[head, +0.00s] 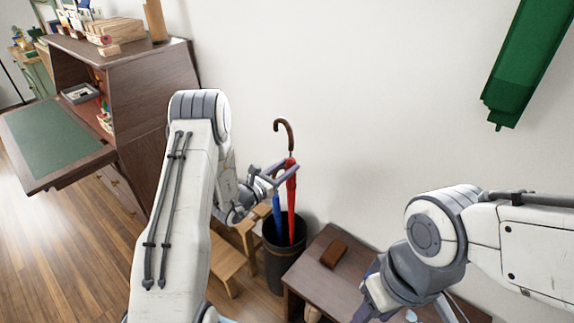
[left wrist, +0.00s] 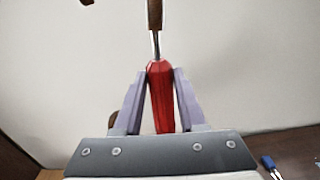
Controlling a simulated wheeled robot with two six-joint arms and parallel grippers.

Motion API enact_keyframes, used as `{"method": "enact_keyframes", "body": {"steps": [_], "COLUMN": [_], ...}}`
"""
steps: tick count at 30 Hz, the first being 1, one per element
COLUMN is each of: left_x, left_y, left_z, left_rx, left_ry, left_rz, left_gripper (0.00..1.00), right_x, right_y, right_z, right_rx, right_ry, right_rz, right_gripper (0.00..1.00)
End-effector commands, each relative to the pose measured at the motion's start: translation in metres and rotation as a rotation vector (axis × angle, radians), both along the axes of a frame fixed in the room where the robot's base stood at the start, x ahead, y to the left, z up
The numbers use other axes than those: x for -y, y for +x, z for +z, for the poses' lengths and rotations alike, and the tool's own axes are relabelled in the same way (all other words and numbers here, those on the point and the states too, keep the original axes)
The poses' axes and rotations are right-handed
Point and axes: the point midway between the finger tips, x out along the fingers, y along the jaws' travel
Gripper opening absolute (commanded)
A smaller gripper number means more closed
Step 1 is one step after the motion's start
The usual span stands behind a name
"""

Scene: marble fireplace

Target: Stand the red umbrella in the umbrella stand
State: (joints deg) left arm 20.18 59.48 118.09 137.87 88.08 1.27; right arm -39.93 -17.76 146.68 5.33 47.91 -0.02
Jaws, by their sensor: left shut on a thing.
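The red umbrella (head: 291,200) has a brown crook handle and is upright; its lower end goes down into the mouth of the dark umbrella stand (head: 281,267). My left gripper (head: 288,170) is shut on the red umbrella just below its handle. In the left wrist view, the red cloth (left wrist: 161,95) lies between the two fingers, with the shaft and handle beyond. The umbrella's tip is hidden inside the stand. My right gripper (head: 372,302) is low at the bottom of the head view, away from the umbrella, and partly cut off.
A blue umbrella (head: 277,218) is in the stand beside the red one. A wooden step stool (head: 228,262) is left of the stand. A writing desk (head: 150,100) stands at left.

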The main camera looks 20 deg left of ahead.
Motion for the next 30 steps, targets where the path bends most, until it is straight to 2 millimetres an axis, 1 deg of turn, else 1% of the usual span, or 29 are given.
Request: {"method": "enact_keyframes", "body": {"steps": [1, 16, 30], "left_x": [0.000, 0.000, 0.000], "left_y": [0.000, 0.000, 0.000], "left_z": [-0.009, -0.059, -0.106], "left_rx": [0.001, 0.002, 0.002], "left_ry": [0.000, -0.001, 0.000], "left_rz": [0.000, 0.000, 0.000], "left_gripper": [0.00, 0.00, 0.00], "right_x": [0.000, 0.000, 0.000], "right_y": [0.000, 0.000, 0.000], "right_z": [-0.008, -0.043, -0.083], "right_rx": [0.000, 0.000, 0.000], "right_ry": [0.000, 0.000, 0.000], "right_rz": [0.000, 0.000, 0.000], "right_gripper": [0.50, 0.50, 0.50]}}
